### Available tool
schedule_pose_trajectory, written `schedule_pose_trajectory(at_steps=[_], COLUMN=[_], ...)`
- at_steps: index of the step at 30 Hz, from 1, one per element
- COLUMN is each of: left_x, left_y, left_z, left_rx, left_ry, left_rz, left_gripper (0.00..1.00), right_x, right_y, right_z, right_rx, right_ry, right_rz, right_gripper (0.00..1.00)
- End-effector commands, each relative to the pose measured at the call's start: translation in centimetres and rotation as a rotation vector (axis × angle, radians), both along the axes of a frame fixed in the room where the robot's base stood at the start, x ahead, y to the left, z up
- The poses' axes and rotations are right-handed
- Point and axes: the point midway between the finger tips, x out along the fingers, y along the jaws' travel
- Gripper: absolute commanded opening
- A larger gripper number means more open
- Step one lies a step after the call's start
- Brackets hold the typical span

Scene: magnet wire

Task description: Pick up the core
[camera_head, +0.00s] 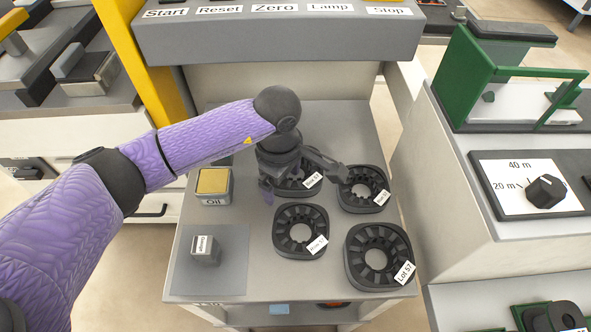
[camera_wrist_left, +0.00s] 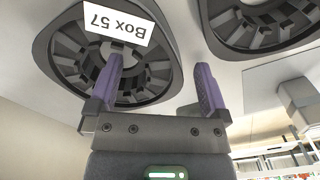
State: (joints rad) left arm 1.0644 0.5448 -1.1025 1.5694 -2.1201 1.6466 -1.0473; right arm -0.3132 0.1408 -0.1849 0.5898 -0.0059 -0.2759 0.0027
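Several dark slotted ring-shaped cores lie on the grey table: one at the back left (camera_head: 291,191) under my left gripper, one at the back right (camera_head: 374,200), one at the front left (camera_head: 287,235) and one at the front right (camera_head: 359,270), labelled "Lot 57". My left gripper (camera_head: 298,179) is open and above the back-left core, partly hiding it. In the left wrist view its two purple fingers (camera_wrist_left: 157,82) are spread with nothing between them; one finger overlaps a core labelled "Box 57" (camera_wrist_left: 65,52). I cannot tell whether they touch. My right gripper is not in view.
A yellow-topped box marked "Oil" (camera_head: 212,187) and a small labelled grey block (camera_head: 206,251) on a mat stand at the table's left. A button panel (camera_head: 280,40) rises behind. A console with a dial (camera_head: 545,190) and green frame borders the right.

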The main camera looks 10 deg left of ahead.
Motion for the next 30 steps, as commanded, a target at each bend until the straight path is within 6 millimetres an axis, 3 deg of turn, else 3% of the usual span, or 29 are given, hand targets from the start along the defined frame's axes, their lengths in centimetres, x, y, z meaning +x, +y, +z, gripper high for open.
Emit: schedule_pose_trajectory(at_steps=[1, 2, 14, 27, 30], left_x=[0.0, 0.0, 0.0, 0.0, 0.1], left_y=[0.0, 0.0, 0.0, 0.0, 0.0], left_z=[0.1, 0.1, 0.1, 0.2, 1.2], left_rx=[0.0, 0.0, 0.0, -0.001, -0.001], left_ry=[0.0, 0.0, 0.001, -0.002, -0.005], left_rz=[0.0, 0.0, 0.0, 0.0, 0.0], left_gripper=[0.89, 0.83, 0.0, 0.0, 0.0], right_x=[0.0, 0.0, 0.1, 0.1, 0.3], right_y=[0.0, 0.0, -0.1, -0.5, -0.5], right_z=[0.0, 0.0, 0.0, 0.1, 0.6], right_rx=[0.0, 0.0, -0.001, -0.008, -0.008], right_ry=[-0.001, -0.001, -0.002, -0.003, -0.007], right_rz=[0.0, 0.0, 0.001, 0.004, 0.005], right_gripper=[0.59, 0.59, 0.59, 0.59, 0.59])
